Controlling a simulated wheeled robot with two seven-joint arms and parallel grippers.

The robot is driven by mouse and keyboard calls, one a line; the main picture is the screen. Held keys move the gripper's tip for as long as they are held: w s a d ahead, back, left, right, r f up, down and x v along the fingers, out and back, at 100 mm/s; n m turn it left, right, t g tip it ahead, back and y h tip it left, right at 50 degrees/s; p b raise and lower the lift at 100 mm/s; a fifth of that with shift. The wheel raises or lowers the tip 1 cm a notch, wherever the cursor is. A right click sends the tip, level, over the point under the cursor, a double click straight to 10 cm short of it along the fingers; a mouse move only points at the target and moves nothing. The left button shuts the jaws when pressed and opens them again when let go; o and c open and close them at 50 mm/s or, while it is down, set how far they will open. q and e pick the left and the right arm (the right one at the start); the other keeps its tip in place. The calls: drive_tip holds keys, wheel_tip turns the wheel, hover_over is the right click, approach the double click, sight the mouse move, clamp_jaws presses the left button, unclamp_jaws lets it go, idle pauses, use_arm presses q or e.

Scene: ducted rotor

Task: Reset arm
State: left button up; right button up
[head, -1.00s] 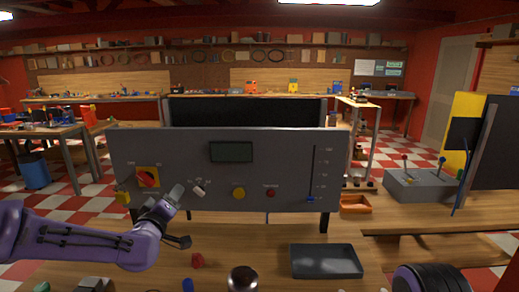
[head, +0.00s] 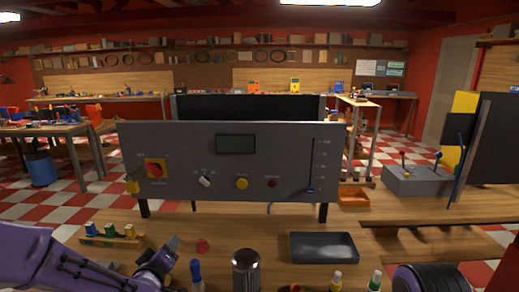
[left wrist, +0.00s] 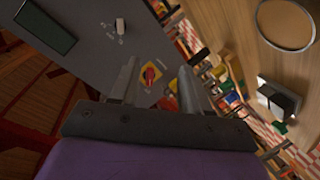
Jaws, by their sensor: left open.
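My left gripper (head: 172,256) is low at the front left in the head view, below and in front of the grey control panel (head: 260,170). Its jaws are open and empty, apart from the panel. In the left wrist view the two fingers (left wrist: 158,88) spread with the panel beyond them. The panel carries a red rotary switch on a yellow plate (head: 155,168), a white-tipped toggle (head: 204,181), a yellow button (head: 242,183), a red button (head: 272,183) and a slider with its blue knob low (head: 310,189).
A lever box (head: 415,181) stands right.

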use_arm(q)
drive_tip(key=s+a+f+g+y+b, duration=0.1)
drive_tip(key=s+f+g+b, duration=0.15)
drive_tip(key=s+f, duration=0.65)
drive_tip(key=s+a+f+g+b, duration=0.1)
drive_tip(key=s+a+f+g, duration=0.3)
drive_tip(key=f, duration=0.9)
drive_tip(key=s+f+g+b, duration=0.1)
drive_tip(key=s+f, duration=0.4)
drive_tip(key=s, duration=0.3)
drive_tip(key=s+f+m+g+y+b, duration=0.1)
drive_tip(key=s+f+g+b, duration=0.1)
drive_tip(key=s+f, duration=0.4)
drive_tip(key=s+f+m+g+b, duration=0.1)
drive_tip(key=s+f, duration=0.4)
drive_tip(key=s, duration=0.7)
drive_tip(key=shift+s+f+g+b, duration=0.15)
drive_tip(key=shift+f+g+b, duration=0.3)
drive_tip(key=shift+g, duration=0.3)
